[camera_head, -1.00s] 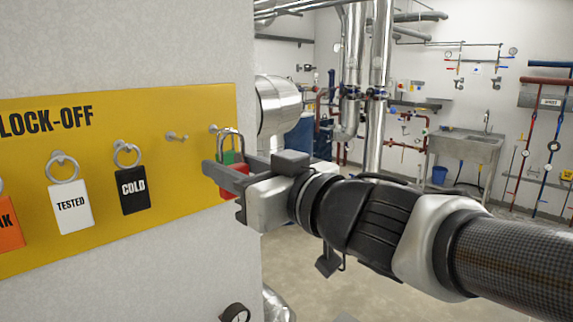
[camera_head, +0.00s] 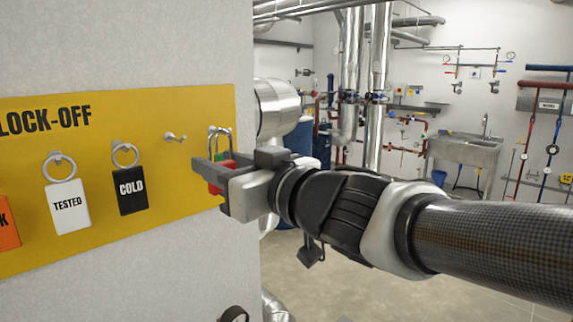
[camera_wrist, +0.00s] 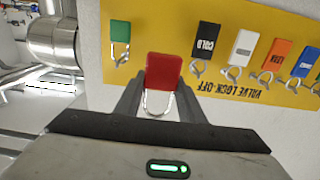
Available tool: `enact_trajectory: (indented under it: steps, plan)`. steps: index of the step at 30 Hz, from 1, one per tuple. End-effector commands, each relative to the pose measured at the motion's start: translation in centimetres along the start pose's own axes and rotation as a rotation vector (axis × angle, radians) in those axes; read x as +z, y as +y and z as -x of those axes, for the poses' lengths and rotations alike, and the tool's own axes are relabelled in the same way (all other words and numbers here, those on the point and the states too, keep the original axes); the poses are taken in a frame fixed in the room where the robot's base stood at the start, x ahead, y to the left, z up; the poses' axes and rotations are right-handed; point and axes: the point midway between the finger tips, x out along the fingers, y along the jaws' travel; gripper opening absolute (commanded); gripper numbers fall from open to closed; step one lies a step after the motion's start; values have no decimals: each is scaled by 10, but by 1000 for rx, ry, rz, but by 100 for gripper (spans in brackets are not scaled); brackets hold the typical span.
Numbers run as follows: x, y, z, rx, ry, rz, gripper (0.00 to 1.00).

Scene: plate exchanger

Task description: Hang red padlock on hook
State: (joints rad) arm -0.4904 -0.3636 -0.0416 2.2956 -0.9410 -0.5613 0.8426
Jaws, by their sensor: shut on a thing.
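My gripper (camera_head: 214,173) is shut on the red padlock (camera_wrist: 164,71), holding it in front of the yellow lock-off board (camera_head: 110,205). In the head view the fingers partly hide the red padlock (camera_head: 216,189); a shackle stands up above them. The empty hook (camera_head: 175,137) sticks out of the board, up and left of my gripper, apart from the padlock. In the wrist view, which looks upside down, the padlock's shackle points down between the fingers. I cannot make out the empty hook there.
A green padlock (camera_wrist: 120,32) hangs at the board's end, mostly hidden behind my gripper in the head view. The black COLD tag (camera_head: 131,190), white TESTED tag (camera_head: 69,208) and an orange tag (camera_head: 7,229) hang left of the empty hook. A silver pipe (camera_head: 280,107) is behind the wall edge.

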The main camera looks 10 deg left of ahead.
Motion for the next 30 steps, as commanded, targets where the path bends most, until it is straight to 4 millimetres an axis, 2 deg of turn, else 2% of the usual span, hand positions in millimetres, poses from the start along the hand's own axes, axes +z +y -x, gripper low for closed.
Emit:
enact_trajectory:
  steps: [30]
  plan:
    - [4,0,-31,-1,0,0,12]
